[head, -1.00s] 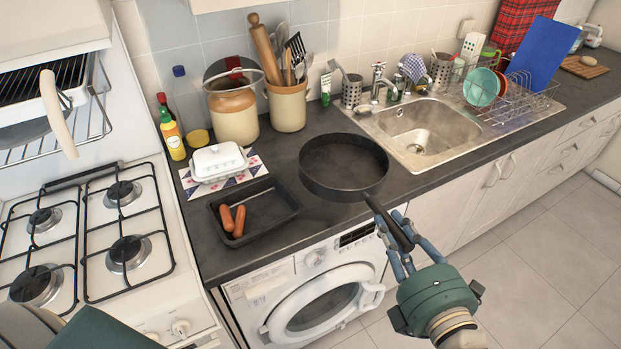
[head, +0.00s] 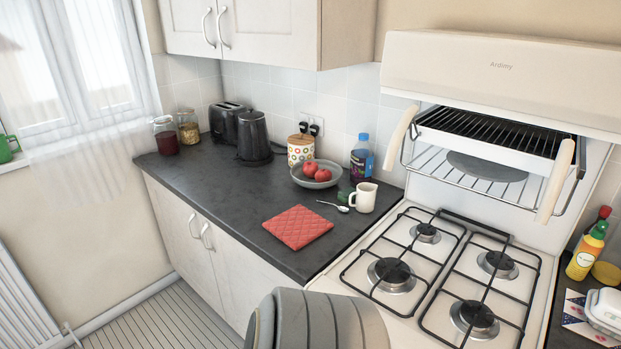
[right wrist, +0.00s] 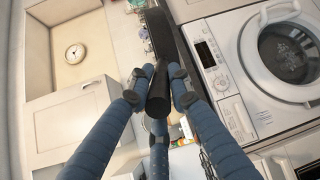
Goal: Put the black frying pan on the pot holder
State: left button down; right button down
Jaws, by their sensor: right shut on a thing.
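The pot holder is a red quilted square (head: 298,227) lying flat on the dark counter left of the stove in the head view. My right gripper (right wrist: 157,82) shows only in the right wrist view. Its blue fingers are shut around the black handle of the frying pan (right wrist: 158,101). My left gripper is not in view.
A white mug (head: 363,197), a spoon (head: 334,206) and a grey bowl with red fruit (head: 317,174) stand behind the pot holder. The gas stove (head: 430,270) is to its right. The counter (head: 215,185) to its left is clear.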

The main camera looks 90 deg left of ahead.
aim_at(287, 239)
jog(key=k+j+u, duration=0.1)
jog(key=k+j, duration=0.15)
jog(key=k+j+u, duration=0.25)
jog(key=k+j, duration=0.15)
jog(key=j, duration=0.25)
jog(key=k+j+u, duration=0.2)
jog(key=k+j, duration=0.15)
jog(key=j, duration=0.3)
jog(key=k+j+u, duration=0.1)
jog(key=j, duration=0.25)
jog(key=k+j+u, duration=0.1)
jog(key=k+j, duration=0.15)
jog(key=j, duration=0.15)
jog(key=k+j+u, duration=0.15)
jog(key=j, duration=0.25)
